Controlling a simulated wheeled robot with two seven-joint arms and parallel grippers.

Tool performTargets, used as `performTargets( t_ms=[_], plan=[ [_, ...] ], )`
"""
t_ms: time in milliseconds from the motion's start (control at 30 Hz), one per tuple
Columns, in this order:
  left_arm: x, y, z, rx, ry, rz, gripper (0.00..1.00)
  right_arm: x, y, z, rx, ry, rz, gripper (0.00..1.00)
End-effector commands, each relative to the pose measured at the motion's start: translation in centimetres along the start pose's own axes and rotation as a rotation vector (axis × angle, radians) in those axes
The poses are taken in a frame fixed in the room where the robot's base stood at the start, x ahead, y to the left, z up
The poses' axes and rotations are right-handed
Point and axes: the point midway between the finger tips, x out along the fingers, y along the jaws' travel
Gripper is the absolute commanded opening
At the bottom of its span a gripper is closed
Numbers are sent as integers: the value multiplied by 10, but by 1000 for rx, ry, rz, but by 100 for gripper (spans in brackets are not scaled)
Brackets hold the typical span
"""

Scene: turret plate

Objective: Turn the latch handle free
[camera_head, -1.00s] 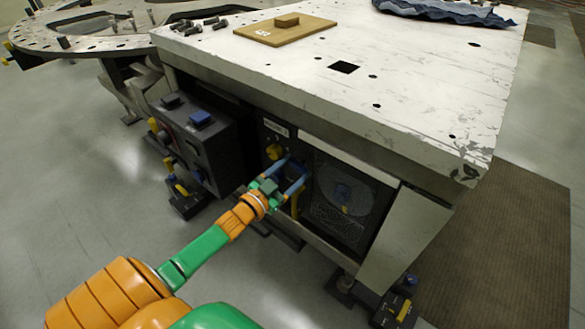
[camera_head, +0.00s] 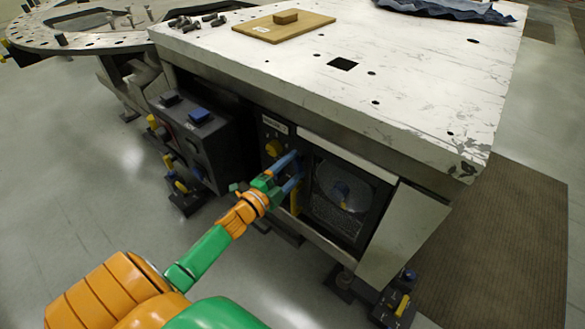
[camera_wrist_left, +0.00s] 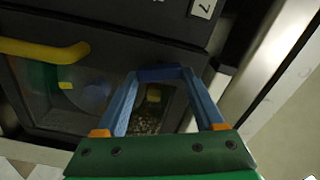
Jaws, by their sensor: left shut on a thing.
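My left gripper (camera_head: 298,167) reaches the upper left of a dark cabinet door (camera_head: 345,195) under the white table. In the left wrist view its two blue fingers (camera_wrist_left: 160,74) lean inward and meet a short dark bar between their tips, which I take to be the latch handle. The gripper is shut on it. Most of the latch handle is hidden by the fingers, so its exact angle cannot be told. A yellow door handle (camera_wrist_left: 42,49) lies to the left in the wrist view, clear of the fingers. My right gripper is not in view.
The white table top (camera_head: 420,85) overhangs the door. A dark box with a blue button (camera_head: 200,115) stands to the left. A wooden board (camera_head: 300,28) and dark bolts lie on top.

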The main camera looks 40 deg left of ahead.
Motion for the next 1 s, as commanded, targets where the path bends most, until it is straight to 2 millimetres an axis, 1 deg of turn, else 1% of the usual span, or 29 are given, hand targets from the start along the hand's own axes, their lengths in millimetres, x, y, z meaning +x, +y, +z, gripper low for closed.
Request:
performTargets(
  t_ms=[200,500,700,1000],
  plan=[
    [0,2,0,158,0,0,14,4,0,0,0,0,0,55],
    [0,2,0,301,1,1,14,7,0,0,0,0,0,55],
    [0,2,0,342,1,1,14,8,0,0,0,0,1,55],
    [0,2,0,354,1,1,14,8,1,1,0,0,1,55]
  ],
)
